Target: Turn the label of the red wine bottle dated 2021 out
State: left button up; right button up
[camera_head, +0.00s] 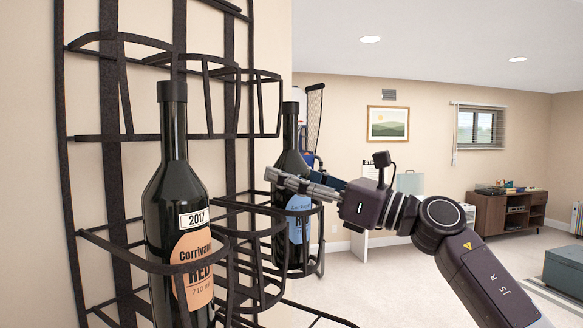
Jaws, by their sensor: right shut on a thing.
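A dark wine bottle with a blue label (299,222) stands upright in the far part of the black wire rack. Its year is not readable from here. My right gripper (300,184) reaches in from the right and is shut on this bottle at its shoulder, above the label. The fingers cover part of the bottle. A nearer dark bottle (176,185) stands upright in the rack at the left. It has an orange label facing out that reads "RED" and a white tag dated 2017. My left gripper is not in view.
The wire rack (110,138) is on the wall, and its hoops ring both bottles. Its upper holders are empty. A brown cabinet (489,211) and a grey-blue box (563,270) stand far off at the right. The carpet between is mostly clear.

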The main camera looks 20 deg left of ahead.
jog(key=shift+a+n+g+p, duration=0.1)
jog(key=shift+n+g+p, duration=0.5)
jog(key=shift+g+p, duration=0.35)
jog(key=shift+s+f, duration=0.1)
jog(key=o, duration=1)
jog(key=m+t+b, duration=0.1)
jog(key=t+b, duration=0.1)
jog(key=b, duration=0.1)
jog(key=m+t+b, duration=0.2)
jog(key=t+b, duration=0.1)
jog(key=shift+t+h, duration=0.25)
jog(key=shift+h, duration=0.15)
